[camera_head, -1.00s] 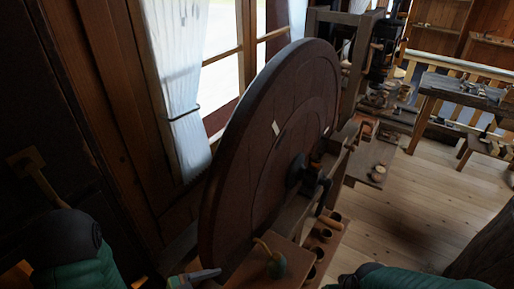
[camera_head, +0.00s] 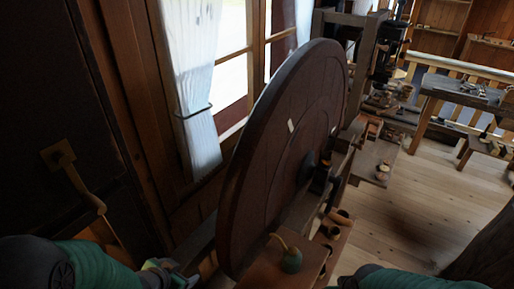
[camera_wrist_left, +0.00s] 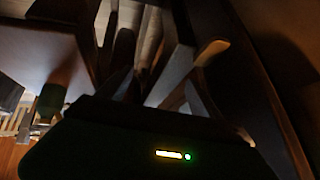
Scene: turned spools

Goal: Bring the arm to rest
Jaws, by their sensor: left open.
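My left arm comes in at the bottom left of the head view, and my left gripper (camera_head: 172,276) shows at the bottom edge, left of the big wheel. It is partly cut off by the frame. The left wrist view is dark; two finger-like pale shapes of the gripper (camera_wrist_left: 160,85) stand up in its middle, apart, with nothing seen held between them. A green sleeve at the bottom right of the head view belongs to my right arm; its gripper is out of view.
A large dark wooden wheel (camera_head: 270,160) stands close to the left gripper. A door handle (camera_head: 78,180) is at left. Open floor (camera_head: 420,200) lies to the right.

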